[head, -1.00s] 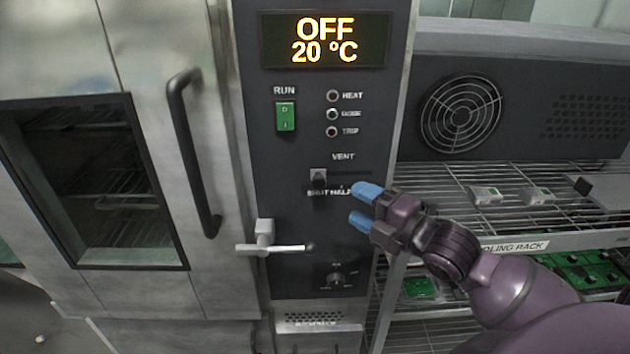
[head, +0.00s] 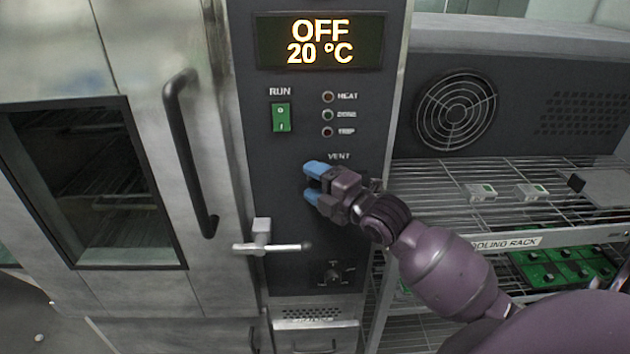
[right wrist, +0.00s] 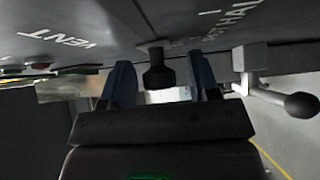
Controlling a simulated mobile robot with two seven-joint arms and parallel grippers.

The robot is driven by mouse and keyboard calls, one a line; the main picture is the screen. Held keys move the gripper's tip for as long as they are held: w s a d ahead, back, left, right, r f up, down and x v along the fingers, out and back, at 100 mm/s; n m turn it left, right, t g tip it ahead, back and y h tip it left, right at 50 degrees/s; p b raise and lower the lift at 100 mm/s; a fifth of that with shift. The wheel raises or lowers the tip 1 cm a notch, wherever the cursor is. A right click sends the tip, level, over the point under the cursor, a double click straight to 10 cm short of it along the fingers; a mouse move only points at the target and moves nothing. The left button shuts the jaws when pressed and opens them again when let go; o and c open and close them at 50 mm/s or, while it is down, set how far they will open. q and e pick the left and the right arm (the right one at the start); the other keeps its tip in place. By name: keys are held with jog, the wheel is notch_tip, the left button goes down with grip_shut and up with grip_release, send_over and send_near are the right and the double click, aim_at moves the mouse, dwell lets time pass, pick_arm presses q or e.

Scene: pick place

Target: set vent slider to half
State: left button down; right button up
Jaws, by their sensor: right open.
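The vent slider's dark knob (right wrist: 158,72) shows in the right wrist view, sticking out from the dark control panel. It stands between the two blue fingers of my right gripper (right wrist: 160,84), with a visible gap to each finger. In the head view my right gripper (head: 312,182) is at the panel just below the VENT label (head: 339,156). It is open and hides the slider and the scale lettering there. My left gripper is not in view.
A lever handle (head: 272,247) sticks out below and left of the gripper; it also shows in the right wrist view (right wrist: 285,102). The green RUN switch (head: 282,117) is above left. A wire cooling rack (head: 450,185) with trays stands to the right. The display (head: 320,42) reads OFF, 20 °C.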

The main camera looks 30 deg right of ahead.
jog(key=shift+c, duration=0.2)
grip_shut()
jog(key=s+d, duration=0.1)
jog(key=d, duration=0.2)
jog(key=s+d, duration=0.1)
jog(key=shift+s+d, duration=0.15)
jog(key=shift+s, duration=0.2)
jog(key=shift+o, duration=0.2)
grip_release()
jog(key=b+v, duration=0.1)
jog(key=v, duration=0.9)
jog(key=shift+s, duration=0.4)
